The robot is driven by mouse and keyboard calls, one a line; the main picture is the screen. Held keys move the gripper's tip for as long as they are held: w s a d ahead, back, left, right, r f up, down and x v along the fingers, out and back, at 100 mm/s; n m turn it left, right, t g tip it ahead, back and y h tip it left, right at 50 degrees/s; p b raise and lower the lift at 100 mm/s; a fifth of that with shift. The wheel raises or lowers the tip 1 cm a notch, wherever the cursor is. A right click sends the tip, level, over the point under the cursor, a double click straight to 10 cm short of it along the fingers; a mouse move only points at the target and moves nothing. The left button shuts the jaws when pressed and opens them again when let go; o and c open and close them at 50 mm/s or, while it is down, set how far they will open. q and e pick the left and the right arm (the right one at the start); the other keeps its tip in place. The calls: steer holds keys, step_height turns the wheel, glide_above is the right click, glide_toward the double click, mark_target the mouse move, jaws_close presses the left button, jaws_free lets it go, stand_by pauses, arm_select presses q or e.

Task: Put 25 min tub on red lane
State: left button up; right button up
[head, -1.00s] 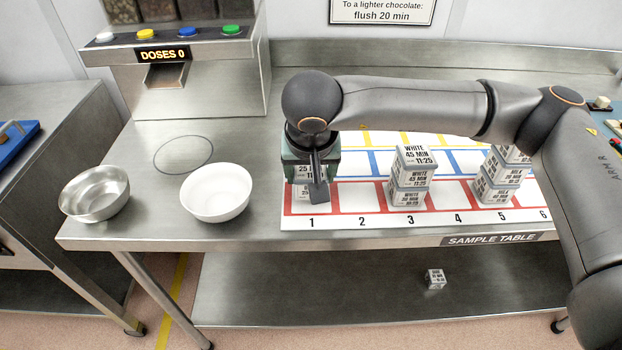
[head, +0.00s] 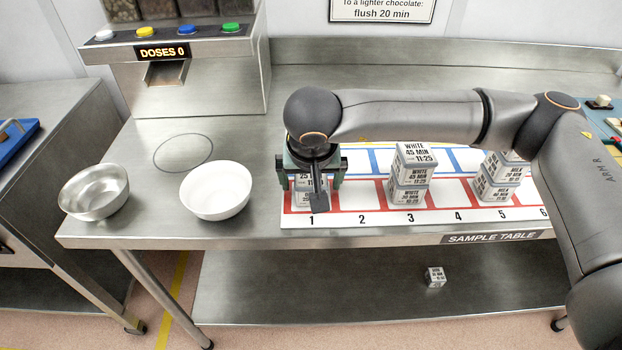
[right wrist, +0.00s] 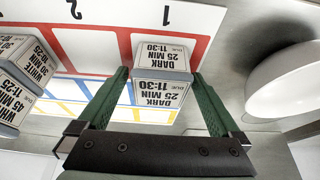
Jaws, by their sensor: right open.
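The 25 min tub (head: 302,199) stands in the red lane (head: 362,200) at cell 1, partly hidden behind my right gripper (head: 311,182). The right wrist view shows its lid (right wrist: 160,92), reading DARK 25 MIN 11:30, and its labelled front. My right gripper is open, its green fingers (right wrist: 160,98) on either side of the tub, with gaps visible beside it. My left gripper is out of view.
White and milk tubs are stacked at cell 3 (head: 408,178) and cell 5 (head: 495,185). A white bowl (head: 215,205) and a steel bowl (head: 94,208) stand left of the mat. My right arm spans above the mat.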

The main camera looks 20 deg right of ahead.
steer(key=shift+r, duration=0.5)
steer(key=v, duration=1.1)
steer(key=shift+s, duration=0.25)
